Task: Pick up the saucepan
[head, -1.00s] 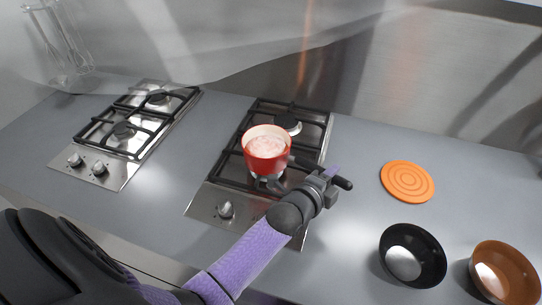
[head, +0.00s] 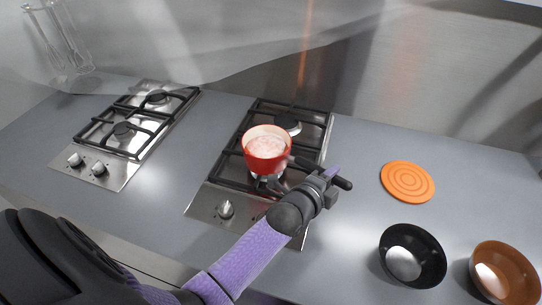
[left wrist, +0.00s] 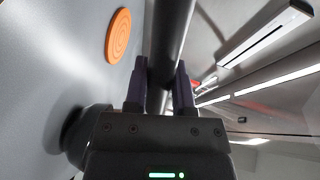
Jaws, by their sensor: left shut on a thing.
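The red saucepan (head: 267,150) is over the front burner of the right-hand hob in the head view, with its dark handle (head: 306,163) pointing right. I cannot tell whether its base touches the grate. My left gripper (head: 327,178) is shut on the handle. In the left wrist view, the dark handle (left wrist: 168,45) runs between the two fingers of the gripper (left wrist: 160,85). My right gripper is not in view.
The right hob (head: 205,203) and a left hob (head: 115,175) are set in the grey counter. An orange trivet (head: 407,181), a black bowl (head: 412,256) and a brown bowl (head: 503,272) stand to the right. Bare counter surrounds the trivet.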

